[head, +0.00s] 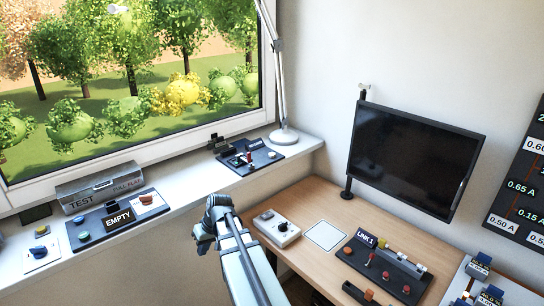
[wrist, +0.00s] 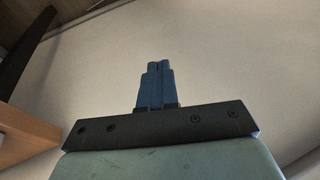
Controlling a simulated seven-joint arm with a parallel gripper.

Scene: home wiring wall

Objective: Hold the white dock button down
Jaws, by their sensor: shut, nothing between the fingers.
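My gripper (wrist: 158,86) is shut, its two blue fingers together with nothing between them. In the wrist view it points at a bare pale wall and touches no button. In the head view my arm reaches up from the bottom middle to in front of the windowsill; the fingertips cannot be made out there. A dark panel (head: 262,166) on the sill near the lamp carries a red-and-white lever and a small pale button (head: 272,155). Its label is too small to read, so I cannot tell whether this is the white dock button. My gripper is apart from it.
The sill also holds a panel marked EMPTY (head: 119,218) and a grey TEST box (head: 100,188). The wooden desk (head: 313,197) carries a white dial box (head: 277,228), a LINK 1 panel (head: 384,268) and a black screen (head: 415,160). A desk edge (wrist: 28,122) shows left in the wrist view.

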